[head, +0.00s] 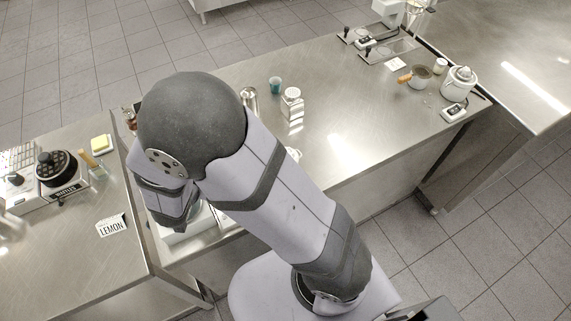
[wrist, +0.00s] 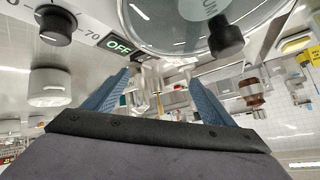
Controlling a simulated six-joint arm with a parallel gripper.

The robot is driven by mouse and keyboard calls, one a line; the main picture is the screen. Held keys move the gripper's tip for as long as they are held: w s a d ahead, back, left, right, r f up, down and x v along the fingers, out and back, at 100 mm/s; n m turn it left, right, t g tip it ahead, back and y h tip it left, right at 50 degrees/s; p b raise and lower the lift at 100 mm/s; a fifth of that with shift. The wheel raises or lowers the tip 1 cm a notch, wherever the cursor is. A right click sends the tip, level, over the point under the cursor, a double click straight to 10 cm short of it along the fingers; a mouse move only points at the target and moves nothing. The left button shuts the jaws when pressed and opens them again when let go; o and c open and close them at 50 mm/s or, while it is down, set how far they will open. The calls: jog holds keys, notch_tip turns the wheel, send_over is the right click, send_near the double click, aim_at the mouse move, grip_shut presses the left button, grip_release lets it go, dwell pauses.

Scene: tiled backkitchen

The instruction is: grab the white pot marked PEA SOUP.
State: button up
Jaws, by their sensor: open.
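A white rounded pot with a lid (head: 460,80) stands at the far right end of the steel counter in the head view. No PEA SOUP lettering can be read in either view, so I cannot confirm which vessel bears it. My gripper (wrist: 160,88) shows in the wrist view, its two blue fingers spread apart with nothing held between them. In the head view my arm hides the fingers; its end is at the left part of the counter, far from the white pot.
A panel with an OFF sign (wrist: 119,45), a black knob (wrist: 56,25) and a clear round cover (wrist: 165,22) is close to my fingers. A wooden-handled pan (head: 420,76), a lidded jar (head: 291,102) and a teal cup (head: 275,85) stand on the counter.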

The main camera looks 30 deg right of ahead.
jog(key=s+d+h, duration=0.1)
jog(key=d, duration=0.1)
jog(key=s+d+f+h, duration=0.1)
jog(key=s, duration=0.1)
jog(key=s+d+f+m+h, duration=0.1)
jog(key=s+d, duration=0.1)
jog(key=shift+s+d+f+g+h, duration=0.1)
jog(key=shift+d+f+g+h, duration=0.2)
jog(key=shift+g, duration=0.1)
jog(key=s+d+h, duration=0.1)
jog(key=s+d, duration=0.1)
jog(key=s+d+h, duration=0.1)
jog(key=s+d, duration=0.1)
jog(key=d, duration=0.1)
jog(key=s+d+m+h+p, duration=0.1)
jog(key=s+d+h, duration=0.1)
jog(key=d, duration=0.1)
jog(key=shift+s+d+r+g, duration=0.1)
jog(key=shift+s+r+g, duration=0.1)
jog(key=shift+s+g, duration=0.15)
jog(key=shift+p+x, duration=0.3)
jog(key=shift+x, duration=0.75)
jog(key=shift+w+d, duration=0.1)
